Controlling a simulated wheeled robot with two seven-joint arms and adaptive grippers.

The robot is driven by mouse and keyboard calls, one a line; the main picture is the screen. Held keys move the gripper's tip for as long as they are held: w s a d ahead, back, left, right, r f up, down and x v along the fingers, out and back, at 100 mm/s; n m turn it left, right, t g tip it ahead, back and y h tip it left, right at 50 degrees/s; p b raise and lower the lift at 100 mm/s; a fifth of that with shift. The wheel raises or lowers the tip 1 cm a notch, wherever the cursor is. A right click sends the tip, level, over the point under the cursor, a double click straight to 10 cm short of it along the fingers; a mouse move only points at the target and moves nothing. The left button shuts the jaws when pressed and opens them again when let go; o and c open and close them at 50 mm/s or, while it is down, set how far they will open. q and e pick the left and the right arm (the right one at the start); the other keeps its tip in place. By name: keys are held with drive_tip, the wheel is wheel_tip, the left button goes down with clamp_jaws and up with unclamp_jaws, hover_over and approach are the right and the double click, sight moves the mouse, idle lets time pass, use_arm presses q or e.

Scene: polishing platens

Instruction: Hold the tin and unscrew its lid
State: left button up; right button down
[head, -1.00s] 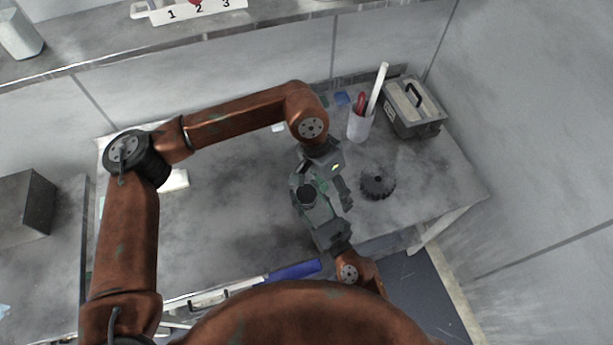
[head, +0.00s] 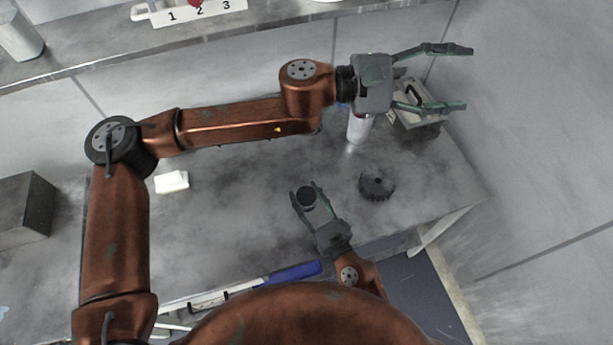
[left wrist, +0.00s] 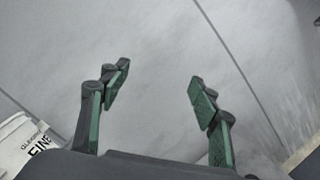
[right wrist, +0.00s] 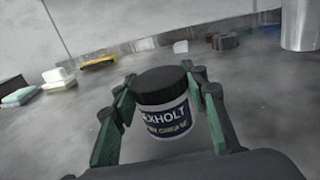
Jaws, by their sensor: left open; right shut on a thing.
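The tin (right wrist: 165,115) is a small jar with a pale body and a dark blue label; its black lid (right wrist: 163,83) sits on top. In the head view the tin's dark round top (head: 306,196) shows near the middle of the bench. My right gripper (right wrist: 160,88) is shut on the tin's sides, one finger at each side; it also shows in the head view (head: 305,192). My left gripper (head: 468,78) is open and empty, far up and right of the tin, over the grey caddy. In the left wrist view its spread fingers (left wrist: 158,80) have only wall between them.
A black toothed disc (head: 377,185) lies right of the tin. A white cup (head: 358,130) and a grey caddy (head: 420,118) stand at the back right, partly behind my left arm. A white block (head: 172,182) lies at left.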

use_arm(q)
drive_tip(key=w+a+f+n+t+y, duration=0.2)
drive_tip(key=w+f+n+t+y, duration=0.3)
drive_tip(key=w+n, duration=0.45)
drive_tip(key=n+g+y, duration=0.6)
drive_tip(key=n+y, duration=0.3)
drive_tip(key=y, duration=0.5)
hover_over(306, 195)
wheel_tip(306, 195, down, 28)
drive_tip(key=shift+w+d+r, duration=0.1)
drive_tip(key=shift+r, duration=0.05)
drive_tip(key=shift+f, duration=0.3)
wheel_tip(306, 195, down, 7)
drive_tip(key=shift+f, duration=0.15)
drive_tip(key=shift+c, duration=0.3)
